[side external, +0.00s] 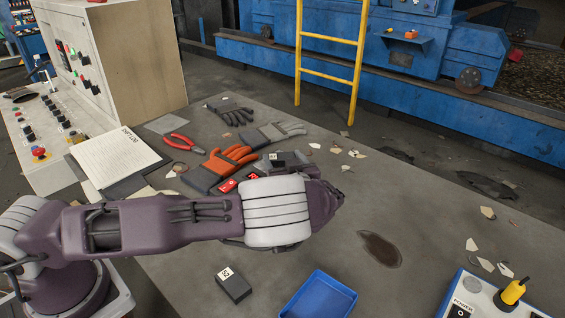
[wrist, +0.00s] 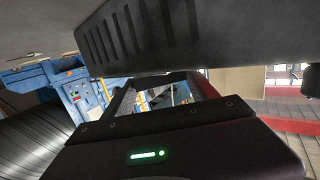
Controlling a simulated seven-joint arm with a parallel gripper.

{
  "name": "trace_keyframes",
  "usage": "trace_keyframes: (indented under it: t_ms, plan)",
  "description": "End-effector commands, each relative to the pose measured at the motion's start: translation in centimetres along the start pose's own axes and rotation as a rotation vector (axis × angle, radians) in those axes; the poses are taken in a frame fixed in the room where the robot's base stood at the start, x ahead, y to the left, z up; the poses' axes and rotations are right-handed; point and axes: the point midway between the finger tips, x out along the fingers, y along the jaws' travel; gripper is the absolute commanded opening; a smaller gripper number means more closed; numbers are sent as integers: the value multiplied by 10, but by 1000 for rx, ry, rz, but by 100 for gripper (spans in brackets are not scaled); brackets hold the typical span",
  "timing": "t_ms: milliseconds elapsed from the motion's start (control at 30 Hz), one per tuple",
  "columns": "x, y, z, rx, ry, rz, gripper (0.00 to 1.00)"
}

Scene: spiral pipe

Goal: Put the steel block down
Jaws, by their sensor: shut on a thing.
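My gripper (wrist: 162,88) shows in the wrist view, its two fingers reaching away from the dark housing with the green light. It is shut on the steel block (wrist: 163,79), which shows only as a narrow dark bar between the fingertips. In the side view my arm stretches across the table, and its wrist hides the fingers. A dark block with a pale label (side external: 290,158) shows just behind the wrist; I cannot tell whether this is the held block. Another dark block labelled 20 (side external: 233,285) lies on the table in front of the arm.
A blue tray (side external: 318,298) stands at the table's front edge. Orange gloves (side external: 225,165), red pliers (side external: 183,142) and grey gloves lie behind the arm. A control box with a yellow knob (side external: 512,292) is front right. The grey table (side external: 420,215) is mostly clear right of the wrist, apart from a dark stain and chips.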

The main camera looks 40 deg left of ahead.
Motion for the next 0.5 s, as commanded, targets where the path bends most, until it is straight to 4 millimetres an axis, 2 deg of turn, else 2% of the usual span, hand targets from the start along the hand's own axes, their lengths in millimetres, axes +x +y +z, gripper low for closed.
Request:
trace_keyframes:
  t_ms: [200, 300, 400, 500]
  plan:
    - [-9, 0, -56, -6, 2, 0, 0]
    - [-11, 0, -76, -5, 2, -1, 0]
    - [-16, -7, -82, -3, -3, -8, 0]
    - [-27, -29, -70, -2, -12, -30, 0]
